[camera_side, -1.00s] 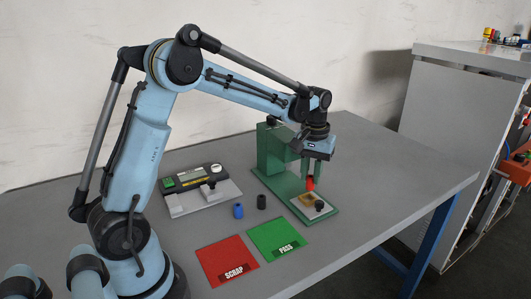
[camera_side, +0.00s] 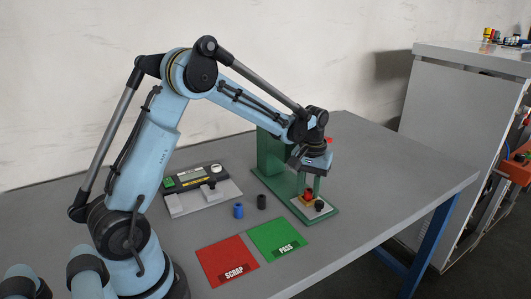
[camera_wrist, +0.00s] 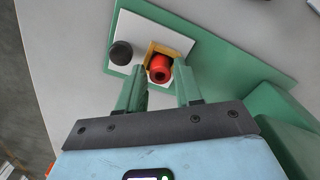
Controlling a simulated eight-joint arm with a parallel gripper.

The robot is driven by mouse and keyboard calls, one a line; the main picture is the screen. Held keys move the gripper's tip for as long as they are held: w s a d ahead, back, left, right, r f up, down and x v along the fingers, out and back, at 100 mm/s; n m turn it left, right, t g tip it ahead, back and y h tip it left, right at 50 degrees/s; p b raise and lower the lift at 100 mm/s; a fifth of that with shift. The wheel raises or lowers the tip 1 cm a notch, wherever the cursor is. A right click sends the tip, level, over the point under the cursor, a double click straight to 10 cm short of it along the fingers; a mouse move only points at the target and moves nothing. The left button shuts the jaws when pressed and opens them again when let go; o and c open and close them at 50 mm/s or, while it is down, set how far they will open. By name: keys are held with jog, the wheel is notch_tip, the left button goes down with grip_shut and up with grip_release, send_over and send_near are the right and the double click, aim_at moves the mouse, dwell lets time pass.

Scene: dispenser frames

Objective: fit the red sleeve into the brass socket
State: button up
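The red sleeve (camera_side: 308,194) is upright at the brass socket (camera_wrist: 165,50), low against it; in the wrist view the red sleeve (camera_wrist: 160,68) has its open end towards the camera. The socket's brass walls show beside and behind it. How deep the sleeve sits is hidden. My gripper (camera_side: 309,188) points down over the socket. In the wrist view my gripper (camera_wrist: 161,75) has its green fingers on either side of the sleeve, and it appears closed on it.
The socket sits on a white plate beside a black knob (camera_wrist: 121,53), on a green press base (camera_side: 328,216). The press column (camera_side: 271,155) stands close behind. A blue sleeve (camera_side: 238,211), a black sleeve (camera_side: 262,202), and the red SCRAP (camera_side: 227,261) and green PASS (camera_side: 278,239) mats lie left.

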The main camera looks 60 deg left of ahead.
aim_at(308, 190)
jog(key=shift+r, duration=0.1)
notch_tip(308, 190, up, 12)
jog(key=s+d+f+m+t, duration=0.1)
jog(key=s+d+m+t, duration=0.2)
jog(key=s, duration=0.4)
jog(key=s+d+f+m+t, duration=0.1)
jog(key=s+d+m+t, duration=0.2)
jog(key=s+d, duration=0.3)
jog(key=shift+s+m+t, duration=0.4)
jog(key=shift+s+t, duration=0.2)
jog(key=shift+s, duration=0.65)
